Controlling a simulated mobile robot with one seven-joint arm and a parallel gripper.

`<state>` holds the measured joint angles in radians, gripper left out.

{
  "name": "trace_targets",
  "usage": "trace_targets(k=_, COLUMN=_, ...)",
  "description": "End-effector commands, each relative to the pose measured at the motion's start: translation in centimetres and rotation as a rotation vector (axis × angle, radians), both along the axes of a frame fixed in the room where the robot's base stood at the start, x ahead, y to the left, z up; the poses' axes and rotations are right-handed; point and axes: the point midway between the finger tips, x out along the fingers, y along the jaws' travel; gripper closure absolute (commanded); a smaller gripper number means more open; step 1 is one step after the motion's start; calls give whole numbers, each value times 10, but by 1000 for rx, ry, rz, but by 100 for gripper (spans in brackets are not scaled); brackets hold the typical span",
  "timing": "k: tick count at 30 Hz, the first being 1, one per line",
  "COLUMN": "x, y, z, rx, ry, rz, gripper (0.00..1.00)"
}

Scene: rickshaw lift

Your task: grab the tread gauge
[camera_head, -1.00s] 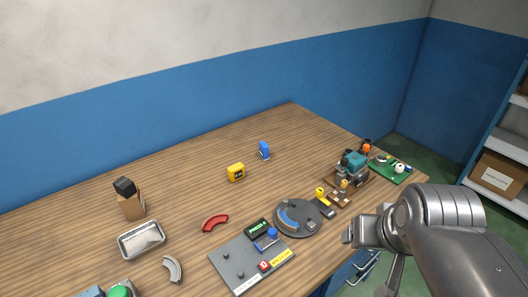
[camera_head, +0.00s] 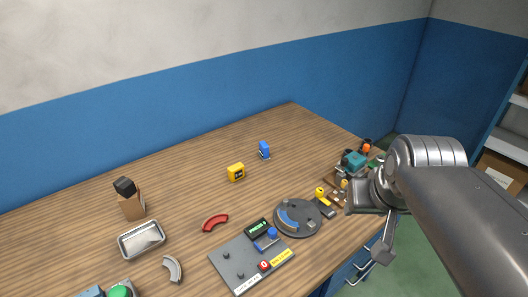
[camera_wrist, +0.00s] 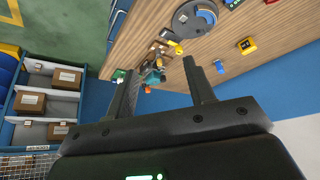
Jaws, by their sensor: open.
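I cannot tell for certain which object is the tread gauge. A small blue upright device (camera_head: 264,150) stands toward the far side of the wooden table. A yellow block with a dark face (camera_head: 236,172) stands nearer and to its left. In the wrist view the blue device (camera_wrist: 218,66) is just right of the right finger, and the yellow block (camera_wrist: 247,45) is farther right. My gripper (camera_wrist: 160,64) is open and empty, with both fingers spread. In the head view my gripper is above the table's right edge, apart from both objects.
A grey round fixture (camera_head: 298,218), a grey panel with buttons (camera_head: 250,263) and a red curved piece (camera_head: 215,223) are nearer. A teal machine (camera_head: 353,163) stands close to my gripper. A metal tray (camera_head: 141,240) is at left. Table room around the blue device is clear.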

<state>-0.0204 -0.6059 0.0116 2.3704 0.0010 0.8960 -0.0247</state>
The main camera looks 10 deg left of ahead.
Motion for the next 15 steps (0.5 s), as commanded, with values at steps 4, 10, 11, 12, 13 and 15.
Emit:
trace_targets(k=4, x=53, y=14, z=17, rx=-15, ry=15, rz=55, gripper=51)
trace_targets(k=10, x=122, y=36, z=29, rx=-29, ry=28, rz=124, gripper=51)
trace_targets(k=11, x=133, y=40, z=30, rx=-30, ry=30, rz=135, gripper=51)
trace_targets(k=12, x=147, y=45, z=30, rx=-32, ry=32, rz=149, gripper=51)
trace_targets(k=13, x=158, y=49, z=30, rx=-34, ry=33, rz=160, gripper=51)
trace_targets(k=15, x=183, y=59, z=28, rx=-37, ry=37, rz=185, gripper=51)
